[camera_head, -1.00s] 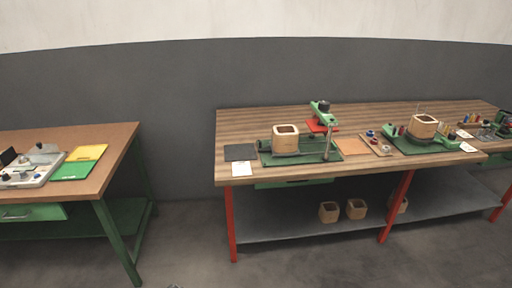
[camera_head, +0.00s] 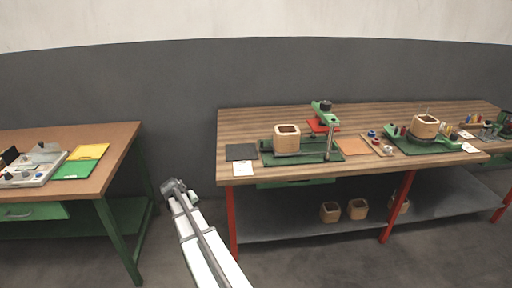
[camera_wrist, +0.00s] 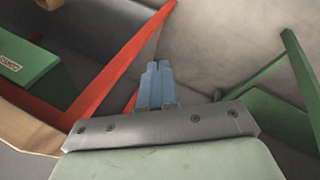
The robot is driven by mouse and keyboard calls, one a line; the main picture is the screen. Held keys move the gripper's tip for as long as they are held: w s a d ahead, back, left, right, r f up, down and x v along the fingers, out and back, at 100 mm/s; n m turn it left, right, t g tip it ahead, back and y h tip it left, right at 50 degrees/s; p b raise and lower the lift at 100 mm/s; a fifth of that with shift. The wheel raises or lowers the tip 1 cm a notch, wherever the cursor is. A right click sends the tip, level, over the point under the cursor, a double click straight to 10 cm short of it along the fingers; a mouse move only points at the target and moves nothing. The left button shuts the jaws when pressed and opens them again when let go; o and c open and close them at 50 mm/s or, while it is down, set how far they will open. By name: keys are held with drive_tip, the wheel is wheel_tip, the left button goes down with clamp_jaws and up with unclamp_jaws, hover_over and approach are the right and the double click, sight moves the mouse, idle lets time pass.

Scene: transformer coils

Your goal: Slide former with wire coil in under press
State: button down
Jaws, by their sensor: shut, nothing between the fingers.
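A wooden, box-shaped former (camera_head: 287,139) sits upright on the green base of a press (camera_head: 300,156) at the left part of the right-hand workbench. No wire can be made out on it at this size. The press's green arm (camera_head: 325,113) is swung toward the back right of the former, above a red plate. My gripper (camera_wrist: 158,68) shows in the wrist view with its blue fingers together and nothing between them. In the head view my arm reaches up in front of the gap between the two benches, well left of the former.
A second former (camera_head: 425,126) stands on another green fixture farther right. Spare formers (camera_head: 330,212) lie on the lower shelf. A dark mat (camera_head: 240,152) and a white card lie left of the press. The left bench (camera_head: 110,150) carries yellow and green pads.

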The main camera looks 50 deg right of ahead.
drive_tip(key=d+r+m+t+h, duration=0.1)
drive_tip(key=d+r+m+h, duration=0.2)
drive_tip(key=d+r, duration=1.95)
drive_tip(key=s+d+r, duration=0.2)
drive_tip(key=s+d, duration=0.1)
drive_tip(key=d, duration=0.2)
drive_tip(key=shift+m+y, duration=0.3)
drive_tip(key=shift+m, duration=0.1)
drive_tip(key=x, duration=1)
drive_tip(key=shift+s+a+f, duration=0.2)
drive_tip(key=shift+s+d+r, duration=0.2)
drive_tip(key=shift+s+d, duration=0.45)
drive_tip(key=shift+d, duration=0.25)
drive_tip(key=shift+s+d, duration=0.4)
drive_tip(key=shift+d, duration=0.25)
